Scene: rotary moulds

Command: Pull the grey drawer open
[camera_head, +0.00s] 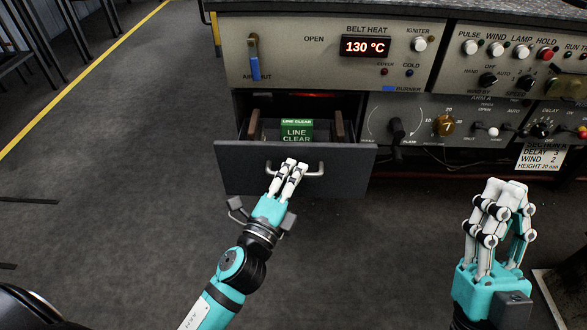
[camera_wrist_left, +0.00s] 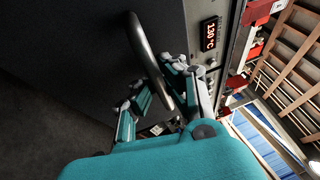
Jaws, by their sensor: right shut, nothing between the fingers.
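The grey drawer (camera_head: 240,165) stands partly out of the cabinet, below the belt heat panel. Its metal handle (camera_head: 315,172) is on the front face and also shows in the left wrist view (camera_wrist_left: 146,48). In the left wrist view the bar runs between the fingers (camera_wrist_left: 172,80). The drawer holds a green "LINE CLEAR" box (camera_head: 297,132) between brown pieces. My right gripper (camera_head: 505,188) is shut and empty, apart from the cabinet at the right.
The control panel (camera_head: 300,65) with a 130 °C display (camera_head: 365,47), knobs and switches spans the area above and right of the drawer. A white card (camera_head: 540,157) hangs at the right. The dark floor (camera_head: 120,150) in front and left is clear.

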